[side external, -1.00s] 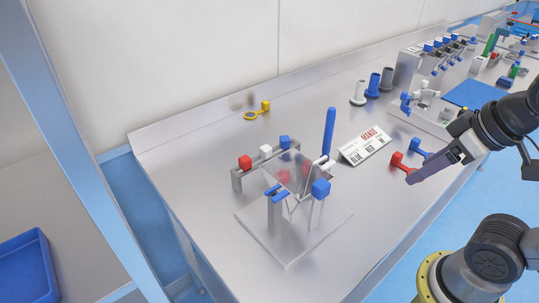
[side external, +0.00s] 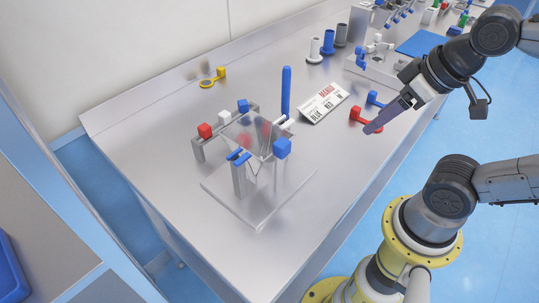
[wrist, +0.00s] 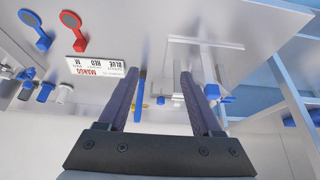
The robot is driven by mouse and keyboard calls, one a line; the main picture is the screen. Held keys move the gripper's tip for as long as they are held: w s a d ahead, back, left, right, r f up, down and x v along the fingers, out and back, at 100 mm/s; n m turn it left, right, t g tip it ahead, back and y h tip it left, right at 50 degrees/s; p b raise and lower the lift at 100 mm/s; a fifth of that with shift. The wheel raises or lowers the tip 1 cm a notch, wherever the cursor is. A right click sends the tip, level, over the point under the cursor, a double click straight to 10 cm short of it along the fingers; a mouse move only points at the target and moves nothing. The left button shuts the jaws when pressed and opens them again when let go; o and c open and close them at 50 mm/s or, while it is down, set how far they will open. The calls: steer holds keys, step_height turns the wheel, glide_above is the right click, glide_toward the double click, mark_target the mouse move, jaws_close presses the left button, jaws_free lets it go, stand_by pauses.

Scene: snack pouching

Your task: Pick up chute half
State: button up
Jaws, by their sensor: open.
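A clear, see-through chute (side external: 247,132) with slanted panels stands in a fixture on a clear base plate (side external: 222,202). Blue blocks (side external: 282,148) and grey posts are around it. Which part is a single chute half I cannot tell. Part of the fixture also shows at the upper right in the wrist view (wrist: 205,42). My gripper (side external: 370,130) is to the right of the fixture, above the table's front side near a red scoop-like piece (side external: 364,120).
Behind the chute is a rack with red (side external: 205,130), white and blue blocks. A yellow piece (side external: 212,78) lies at the back left. Several cups (side external: 328,43) stand behind. The left tabletop is clear.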

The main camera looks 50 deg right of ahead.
stand_by(0.8)
steer(key=w+a+r+n+g, duration=0.3)
steer(key=w+r+n, duration=0.2)
steer(key=r+n, duration=0.5)
steer(key=n+g, duration=0.3)
steer(key=n, duration=0.5)
glide_above(282, 142)
steer(key=f, duration=0.7)
steer(key=d+f, duration=0.1)
steer(key=f, duration=0.2)
steer(key=shift+s+f, duration=0.25)
steer(key=shift+f, duration=0.05)
steer(key=shift+w+a+f, duration=0.1)
steer(key=shift+a+f, duration=0.05)
steer(key=shift+f, duration=0.75)
steer(key=shift+w+a+f, duration=0.1)
steer(key=shift+a+f, duration=0.1)
steer(key=shift+f, duration=0.7)
steer(key=shift+w+a+f, duration=0.1)
steer(key=shift+a+f, duration=0.05)
steer(key=shift+f, duration=0.75)
